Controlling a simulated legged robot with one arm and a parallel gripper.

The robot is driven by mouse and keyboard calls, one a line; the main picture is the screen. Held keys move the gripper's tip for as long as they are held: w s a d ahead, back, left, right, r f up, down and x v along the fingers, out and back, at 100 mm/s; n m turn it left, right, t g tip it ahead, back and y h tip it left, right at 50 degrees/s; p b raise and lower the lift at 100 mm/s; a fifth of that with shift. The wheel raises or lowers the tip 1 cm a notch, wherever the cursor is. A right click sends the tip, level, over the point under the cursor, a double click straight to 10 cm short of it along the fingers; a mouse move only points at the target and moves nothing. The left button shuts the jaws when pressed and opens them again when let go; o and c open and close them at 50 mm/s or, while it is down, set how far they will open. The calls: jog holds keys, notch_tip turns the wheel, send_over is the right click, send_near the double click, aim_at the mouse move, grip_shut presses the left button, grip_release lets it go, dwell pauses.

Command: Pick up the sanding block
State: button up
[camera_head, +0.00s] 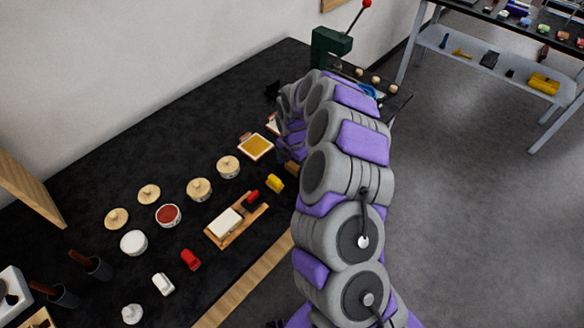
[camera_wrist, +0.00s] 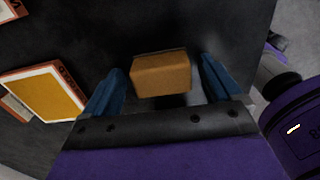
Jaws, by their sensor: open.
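The sanding block, a brown-orange box shape (camera_wrist: 161,75), lies on the dark bench top in the wrist view. My gripper (camera_wrist: 160,82) is open, with one blue finger on each side of the block and visible gaps between the fingers and the block. I cannot tell how high the fingers are above the bench. In the head view my arm hides most of the gripper area, and only a small brown piece of what looks like the block (camera_head: 291,168) shows at the arm's left edge.
A framed yellow sheet (camera_wrist: 45,93) lies left of the gripper; it also shows in the head view (camera_head: 256,147). A yellow block (camera_head: 275,183), a wooden tray (camera_head: 236,221) and several lidded jars stand nearby. A green press (camera_head: 331,45) stands at the bench's far end.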

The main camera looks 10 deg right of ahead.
jog(key=shift+d, duration=0.35)
jog(key=c, duration=0.4)
jog(key=shift+a, duration=0.4)
jog(key=c, duration=0.6)
jog(key=shift+c, duration=0.2)
jog(key=shift+d, duration=0.15)
jog(key=shift+r, duration=0.15)
jog(key=shift+d+r, duration=0.1)
jog(key=shift+r, duration=0.2)
notch_tip(320, 180, up, 3)
jog(key=shift+p, duration=0.6)
jog(key=s+d+r+p, duration=0.1)
jog(key=s+p, duration=0.1)
jog(key=s, duration=1.4)
jog(key=shift+d, duration=0.3)
